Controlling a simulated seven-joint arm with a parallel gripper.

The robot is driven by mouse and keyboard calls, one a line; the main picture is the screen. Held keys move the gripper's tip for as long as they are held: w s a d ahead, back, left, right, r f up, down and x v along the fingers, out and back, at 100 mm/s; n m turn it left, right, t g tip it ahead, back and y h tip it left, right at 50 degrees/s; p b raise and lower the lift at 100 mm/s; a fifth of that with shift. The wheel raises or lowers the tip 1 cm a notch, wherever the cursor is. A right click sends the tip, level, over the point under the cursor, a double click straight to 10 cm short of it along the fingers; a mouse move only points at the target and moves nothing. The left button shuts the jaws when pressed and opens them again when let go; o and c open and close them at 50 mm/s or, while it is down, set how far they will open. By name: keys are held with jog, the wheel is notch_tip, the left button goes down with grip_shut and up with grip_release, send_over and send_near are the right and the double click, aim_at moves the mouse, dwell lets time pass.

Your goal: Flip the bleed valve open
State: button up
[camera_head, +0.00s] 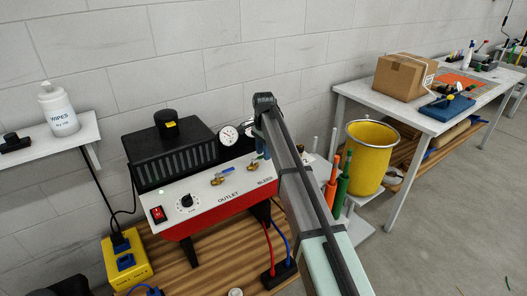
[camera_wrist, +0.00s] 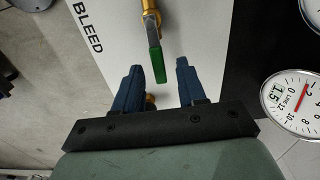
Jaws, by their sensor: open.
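The bleed valve (camera_wrist: 150,10) is brass with a green-tipped lever (camera_wrist: 155,66), beside the word BLEED on a white panel in the wrist view. The lever points down the picture toward my gripper (camera_wrist: 158,72). My gripper is open, its two blue fingers on either side of the lever's green end; contact is not clear. A bit of brass shows low between the fingers. In the head view, my gripper (camera_head: 262,150) is over the right end of the white panel (camera_head: 190,207) of the red machine, and my arm largely hides the bleed valve.
A pressure gauge (camera_wrist: 292,100) is right of my gripper in the wrist view. A black ribbed box (camera_head: 172,150) stands behind. A yellow bucket (camera_head: 368,160) is at right.

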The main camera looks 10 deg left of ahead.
notch_tip(320, 180, up, 14)
dwell(0.6)
jog(key=shift+f, duration=0.1)
jog(key=w+d+f+m+h, duration=0.1)
jog(key=w+d+f+h, duration=0.15)
jog(key=d+f, duration=0.95)
jog(key=w+d+f+h, duration=0.1)
jog(key=w+d+f, duration=0.5)
jog(key=d, duration=1)
jog(key=s+d+f+n+g+y, duration=0.1)
jog(key=s+d+f+n, duration=0.2)
jog(key=s+f, duration=1.25)
jog(key=s+d+f+n+g, duration=0.2)
jog(key=s+f, duration=1.1)
jog(key=f, duration=0.5)
jog(key=s+f+n+g, duration=0.1)
jog(key=s+f, duration=0.3)
jog(key=s, duration=0.9)
jog(key=s+f+n+g+y, duration=0.1)
jog(key=s+f, duration=0.3)
jog(key=s, duration=0.9)
jog(key=s+d+f+n+g+y, duration=0.1)
jog(key=s+f+n, duration=0.1)
jog(key=s, duration=1.1)
jog(key=shift+f+n+g, duration=0.4)
jog(key=shift+f, duration=0.5)
